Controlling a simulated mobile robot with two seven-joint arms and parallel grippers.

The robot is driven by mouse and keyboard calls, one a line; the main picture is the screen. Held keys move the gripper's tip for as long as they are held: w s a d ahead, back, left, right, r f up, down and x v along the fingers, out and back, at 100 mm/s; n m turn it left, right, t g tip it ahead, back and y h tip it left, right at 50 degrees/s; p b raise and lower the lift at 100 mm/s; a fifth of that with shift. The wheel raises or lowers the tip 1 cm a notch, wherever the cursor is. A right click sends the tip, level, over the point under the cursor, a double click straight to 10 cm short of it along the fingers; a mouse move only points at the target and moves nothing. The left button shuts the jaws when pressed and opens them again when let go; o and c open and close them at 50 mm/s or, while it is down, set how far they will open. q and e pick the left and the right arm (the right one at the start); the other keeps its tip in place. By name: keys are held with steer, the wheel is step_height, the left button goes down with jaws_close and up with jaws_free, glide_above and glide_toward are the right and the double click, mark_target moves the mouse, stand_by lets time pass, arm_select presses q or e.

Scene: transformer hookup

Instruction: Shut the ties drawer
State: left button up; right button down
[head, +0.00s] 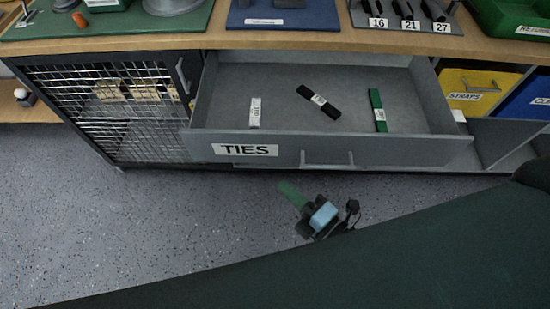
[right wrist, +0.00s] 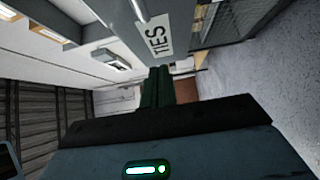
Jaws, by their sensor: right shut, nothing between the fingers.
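The grey ties drawer (head: 230,150) is pulled out from the bench, with a "TIES" label and a bar handle (head: 327,164) on its front. Inside lie a white tie bundle (head: 255,112), a black one (head: 318,100) and a green one (head: 378,110). My right gripper (head: 284,187) is in front of the drawer front, below and left of the handle in the head view, its green fingers shut and empty. In the right wrist view the shut fingers (right wrist: 157,72) point toward the drawer front (right wrist: 125,35); contact cannot be made out. My left gripper is out of view.
A wire-mesh cabinet door (head: 115,105) stands left of the drawer. A yellow "STRAPS" bin (head: 475,92) and a blue bin (head: 528,98) are in open shelving at the right. The wooden worktop (head: 215,38) runs above. The speckled floor (head: 120,230) in front is clear.

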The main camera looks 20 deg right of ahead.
mark_target(263, 151)
steer(key=w, duration=0.5)
steer(key=w+a+p, duration=0.1)
steer(key=w, duration=0.1)
steer(key=shift+w, duration=0.4)
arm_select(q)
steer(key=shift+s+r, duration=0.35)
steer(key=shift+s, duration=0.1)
arm_select(e)
steer(key=shift+w, duration=0.1)
